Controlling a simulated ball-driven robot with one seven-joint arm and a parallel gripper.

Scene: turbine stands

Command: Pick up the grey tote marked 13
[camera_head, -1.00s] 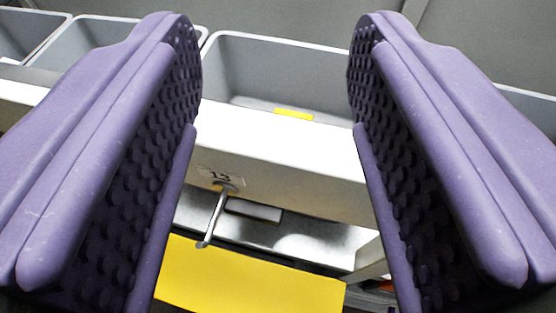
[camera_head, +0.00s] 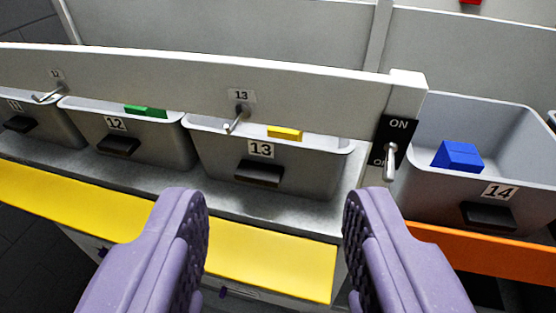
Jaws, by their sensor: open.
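The grey tote marked 13 (camera_head: 320,170) stands on a grey shelf under a pale crossbar. Its front shows the number label and a dark handle (camera_head: 259,173). A yellow block (camera_head: 285,132) shows inside, partly hidden by the crossbar and the tote's front wall. My gripper (camera_head: 275,200) is open and empty, with its two purple jaws apart in front of and below the tote. It does not appear to touch the tote.
The crossbar (camera_head: 330,88) with a small lever (camera_head: 236,120) runs above the tote. Tote 12 (camera_head: 150,148) with a green block is left. Tote 14 (camera_head: 420,170) with a blue block is right, past an ON switch (camera_head: 391,150). A yellow strip (camera_head: 265,255) edges the shelf.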

